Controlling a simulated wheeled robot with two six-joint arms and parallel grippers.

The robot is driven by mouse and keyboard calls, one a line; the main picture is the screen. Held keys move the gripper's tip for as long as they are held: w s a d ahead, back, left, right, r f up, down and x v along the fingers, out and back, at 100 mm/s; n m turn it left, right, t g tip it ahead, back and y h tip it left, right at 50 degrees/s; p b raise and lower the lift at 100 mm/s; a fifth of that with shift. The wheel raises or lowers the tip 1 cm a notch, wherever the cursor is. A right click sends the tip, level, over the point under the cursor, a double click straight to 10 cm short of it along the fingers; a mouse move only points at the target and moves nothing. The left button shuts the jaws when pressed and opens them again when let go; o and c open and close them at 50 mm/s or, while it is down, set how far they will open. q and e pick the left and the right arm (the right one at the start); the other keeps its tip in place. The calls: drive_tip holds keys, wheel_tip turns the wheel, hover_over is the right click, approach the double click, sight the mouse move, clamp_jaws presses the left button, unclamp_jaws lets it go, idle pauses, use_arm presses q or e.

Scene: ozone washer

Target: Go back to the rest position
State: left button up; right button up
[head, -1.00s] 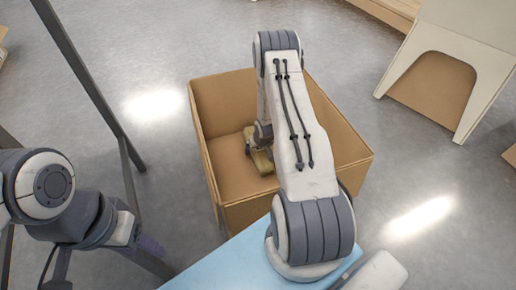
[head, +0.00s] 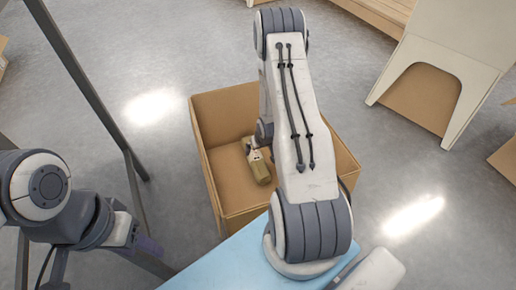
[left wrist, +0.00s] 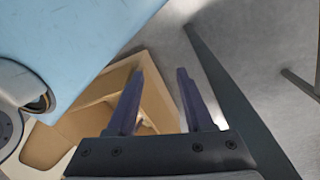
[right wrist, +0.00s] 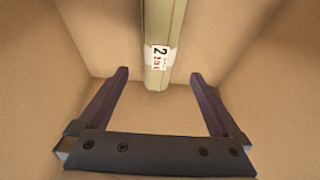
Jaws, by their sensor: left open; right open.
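A long olive-green block with a white and red label lies in an open cardboard box (head: 205,112); the block (head: 261,172) shows beside my right arm in the head view. In the right wrist view the block (right wrist: 165,25) runs down from the top edge, its near end between and beyond my fingertips. My right gripper (right wrist: 160,75) is open and empty inside the box; my arm partly hides it in the head view. My left gripper (left wrist: 157,75) is open and empty, outside the box at the lower left of the head view.
A light blue surface (head: 225,262) lies in front of the box. Dark metal posts (head: 75,60) stand at the left. A white panel with an arched opening (head: 455,65) stands at the upper right. Grey floor (head: 150,60) is clear around the box.

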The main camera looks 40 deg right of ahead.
idle(0.5)
drive_tip(key=s+a+r+n+g+y+p, duration=0.1)
drive_tip(key=a+r+n+p, duration=0.1)
drive_tip(key=a+r+p, duration=1.1)
drive_tip(key=s+a+r+n+g+p, duration=0.2)
drive_tip(key=r+p, duration=0.5)
drive_tip(key=r, duration=1.4)
drive_tip(key=a+r+n+y+p, duration=0.1)
drive_tip(key=a+r+n+p, duration=0.1)
drive_tip(key=a+r+p, duration=1.1)
use_arm(q)
wheel_tip(320, 180, up, 53)
drive_tip(key=p, duration=1.9)
drive_tip(key=shift+f, duration=0.2)
use_arm(e)
drive_tip(key=s+a+r+n, duration=0.1)
drive_tip(key=s+a+r, duration=0.1)
drive_tip(key=s+r, duration=0.5)
drive_tip(key=s+a+r+n+g, duration=0.1)
drive_tip(key=s+r, duration=0.6)
drive_tip(key=r, duration=1)
drive_tip(key=s+a+r+n, duration=0.2)
drive_tip(key=s+r, duration=0.4)
drive_tip(key=r, duration=0.6)
drive_tip(key=shift+s+a+r+n, duration=0.2)
drive_tip(key=shift+s+a+n, duration=0.1)
drive_tip(key=shift+s+a, duration=0.1)
